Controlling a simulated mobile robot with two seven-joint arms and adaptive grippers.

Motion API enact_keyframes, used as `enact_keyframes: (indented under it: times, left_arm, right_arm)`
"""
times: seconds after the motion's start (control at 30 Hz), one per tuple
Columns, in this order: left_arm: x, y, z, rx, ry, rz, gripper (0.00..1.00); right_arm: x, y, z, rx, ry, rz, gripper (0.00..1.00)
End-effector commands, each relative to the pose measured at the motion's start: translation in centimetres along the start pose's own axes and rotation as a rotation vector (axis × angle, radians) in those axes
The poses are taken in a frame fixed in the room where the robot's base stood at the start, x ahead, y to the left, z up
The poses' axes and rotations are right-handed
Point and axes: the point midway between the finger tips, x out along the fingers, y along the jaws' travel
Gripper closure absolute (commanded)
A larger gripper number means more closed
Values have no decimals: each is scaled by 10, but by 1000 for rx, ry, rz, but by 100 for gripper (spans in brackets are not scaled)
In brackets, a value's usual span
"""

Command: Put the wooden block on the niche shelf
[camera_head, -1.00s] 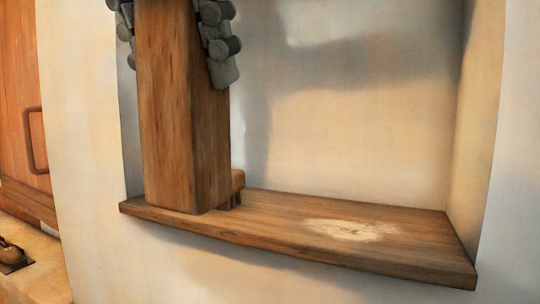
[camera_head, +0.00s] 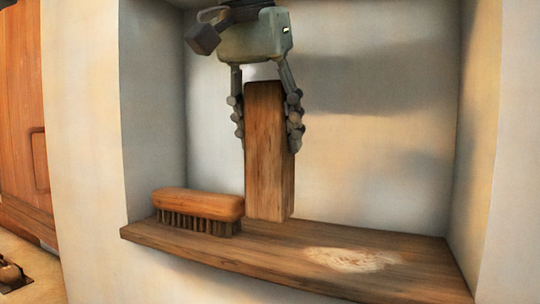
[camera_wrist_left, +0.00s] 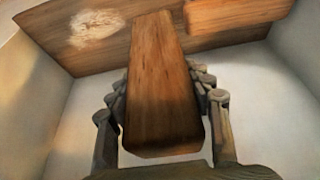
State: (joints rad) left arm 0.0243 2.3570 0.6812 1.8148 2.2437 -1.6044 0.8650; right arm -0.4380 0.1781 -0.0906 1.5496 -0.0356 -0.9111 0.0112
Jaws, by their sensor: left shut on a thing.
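The wooden block (camera_head: 266,160) is tall and brown and hangs upright in my left gripper (camera_head: 266,120), inside the niche. The gripper is shut on its upper part, one finger on each side. The block's lower end is over or at the niche shelf (camera_head: 400,278), just right of the brush; I cannot tell whether it touches. In the left wrist view the block (camera_wrist_left: 160,90) lies between the fingers (camera_wrist_left: 163,110), with the shelf (camera_wrist_left: 60,50) beyond its far end. My right gripper is not in view.
A wooden brush (camera_head: 198,204) stands bristles down on the left part of the shelf, close to the block. A pale worn patch (camera_head: 350,259) marks the clear right part. Niche walls (camera_head: 155,110) stand at left, right and back. An orange-brown wooden panel (camera_head: 22,110) is at far left.

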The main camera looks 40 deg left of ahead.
Motion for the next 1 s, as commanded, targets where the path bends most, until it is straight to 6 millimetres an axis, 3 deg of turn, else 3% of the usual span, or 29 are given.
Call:
enact_keyframes:
  times: [0.23, 0.63, 0.67, 0.83, 1.0]
  left_arm:
    - [31, 0, 11, 0, -1, 2, 88]
    - [37, 0, 11, -1, 1, 1, 88]
    - [38, 0, 12, -1, 0, 0, 48]
    - [37, 0, 12, -1, 0, 0, 28]
    - [37, 0, 12, -1, 0, 0, 28]
  right_arm:
    - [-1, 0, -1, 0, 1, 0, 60]
    - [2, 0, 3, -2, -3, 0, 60]
    - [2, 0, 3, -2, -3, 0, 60]
    - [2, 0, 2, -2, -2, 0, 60]
    - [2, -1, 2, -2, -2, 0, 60]
